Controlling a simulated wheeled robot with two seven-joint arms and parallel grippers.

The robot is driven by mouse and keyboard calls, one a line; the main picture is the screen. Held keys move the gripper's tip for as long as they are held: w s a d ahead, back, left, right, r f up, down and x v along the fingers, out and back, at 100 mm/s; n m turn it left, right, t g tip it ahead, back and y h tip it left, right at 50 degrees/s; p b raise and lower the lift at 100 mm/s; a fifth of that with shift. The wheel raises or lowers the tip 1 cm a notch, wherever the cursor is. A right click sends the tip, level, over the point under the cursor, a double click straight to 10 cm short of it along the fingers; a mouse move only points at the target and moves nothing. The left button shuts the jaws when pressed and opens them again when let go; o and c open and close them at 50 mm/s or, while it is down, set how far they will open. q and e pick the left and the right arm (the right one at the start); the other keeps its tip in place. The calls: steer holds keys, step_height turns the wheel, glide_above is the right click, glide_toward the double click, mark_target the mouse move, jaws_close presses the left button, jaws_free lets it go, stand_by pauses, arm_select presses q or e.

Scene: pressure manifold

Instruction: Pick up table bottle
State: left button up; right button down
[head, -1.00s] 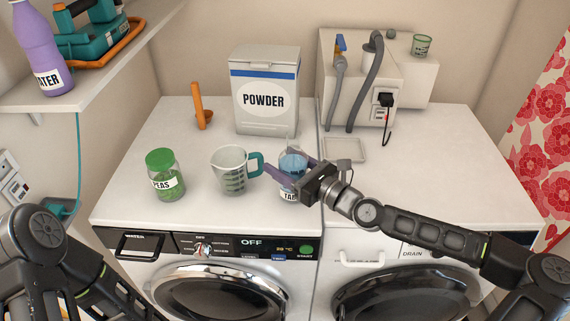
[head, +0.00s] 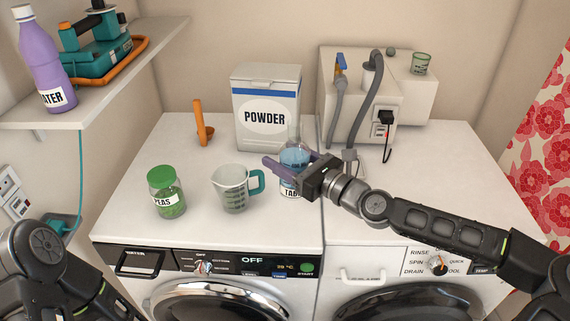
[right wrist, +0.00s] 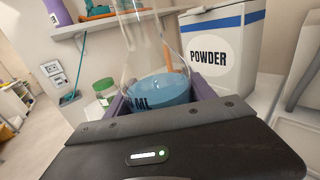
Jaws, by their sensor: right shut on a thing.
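The table bottle (head: 294,157) is a clear flask with blue liquid and a white label reading "TAB". My right gripper (head: 290,168) is shut on it, with its purple fingers on both sides of the body. The bottle looks upright and raised a little above the white machine top. In the right wrist view the bottle (right wrist: 157,88) sits between the two fingers (right wrist: 160,97), its clear neck running out of the top of the picture. The gripper hides part of its label. My left arm shows at the lower left, but its gripper is out of view.
A measuring cup (head: 231,190) with a teal handle stands just left of the bottle, and a green-lidded peas jar (head: 166,194) farther left. A grey hose box (head: 345,110) stands at back right.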

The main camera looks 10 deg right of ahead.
steer(key=shift+r, duration=1.05)
steer(key=shift+r, duration=0.1)
